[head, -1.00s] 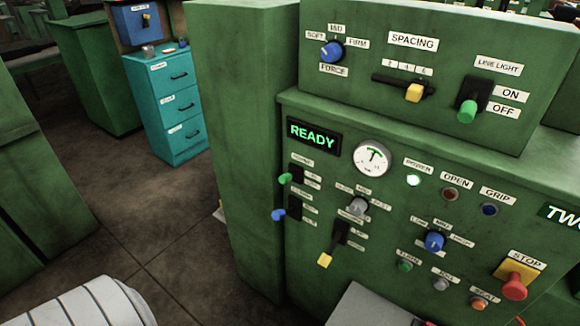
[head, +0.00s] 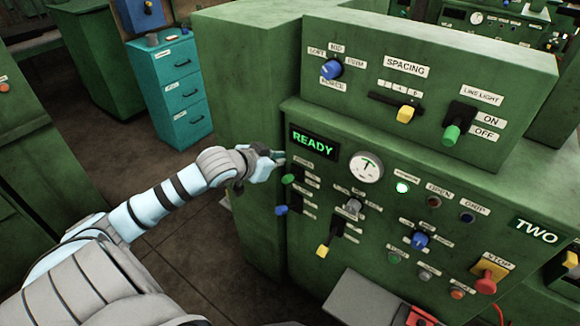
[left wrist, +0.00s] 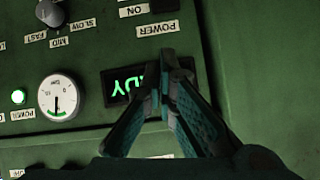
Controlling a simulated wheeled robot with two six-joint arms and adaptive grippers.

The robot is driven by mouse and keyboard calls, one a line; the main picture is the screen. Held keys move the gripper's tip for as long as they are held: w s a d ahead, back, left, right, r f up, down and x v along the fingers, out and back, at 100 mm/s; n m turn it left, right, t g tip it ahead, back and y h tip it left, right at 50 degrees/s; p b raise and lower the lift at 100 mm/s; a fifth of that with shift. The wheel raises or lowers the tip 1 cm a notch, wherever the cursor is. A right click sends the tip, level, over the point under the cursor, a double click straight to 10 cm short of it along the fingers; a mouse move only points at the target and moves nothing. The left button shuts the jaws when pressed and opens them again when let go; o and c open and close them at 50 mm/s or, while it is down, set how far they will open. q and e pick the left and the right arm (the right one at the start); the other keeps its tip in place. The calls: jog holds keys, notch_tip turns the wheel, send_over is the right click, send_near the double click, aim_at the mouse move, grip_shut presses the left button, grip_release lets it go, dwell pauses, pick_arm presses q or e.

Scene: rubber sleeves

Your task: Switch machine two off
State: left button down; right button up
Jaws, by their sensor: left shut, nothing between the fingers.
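Machine two (head: 340,270) is a green cabinet with a TWO plate (head: 536,231). Its display (head: 314,144) reads READY in green, and the round light (head: 402,187) beside the gauge glows green; this light also shows in the left wrist view (left wrist: 18,97). A green-handled lever switch (head: 288,179) sits on the left of the panel, below the display. My left gripper (head: 279,157) is shut and empty, just above this lever at the panel's left edge. In the left wrist view its fingertips (left wrist: 170,58) overlap the display and point towards the POWER label (left wrist: 157,28). My right gripper is not visible.
A blue lever (head: 281,210), a yellow lever (head: 322,251) and a grey knob (head: 353,205) sit close by. A red STOP button (head: 486,285) is at the lower right. A teal drawer cabinet (head: 172,90) stands behind on the left. Open floor lies left of the machine.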

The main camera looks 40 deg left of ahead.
pick_arm(q)
jog(key=shift+w+a+f, duration=0.1)
jog(key=shift+f, duration=0.05)
jog(key=b, duration=0.2)
send_over(290, 181)
jog(key=w, duration=0.2)
jog(key=f, duration=0.6)
jog(key=shift+s+d, duration=0.2)
jog(key=shift+d, duration=0.1)
jog(key=f, duration=0.1)
jog(key=s+f, duration=0.1)
jog(key=f, duration=0.1)
jog(key=shift+s+a, duration=0.3)
jog(key=shift+s, duration=0.05)
jog(key=shift+f, duration=0.1)
jog(key=shift+w, duration=0.1)
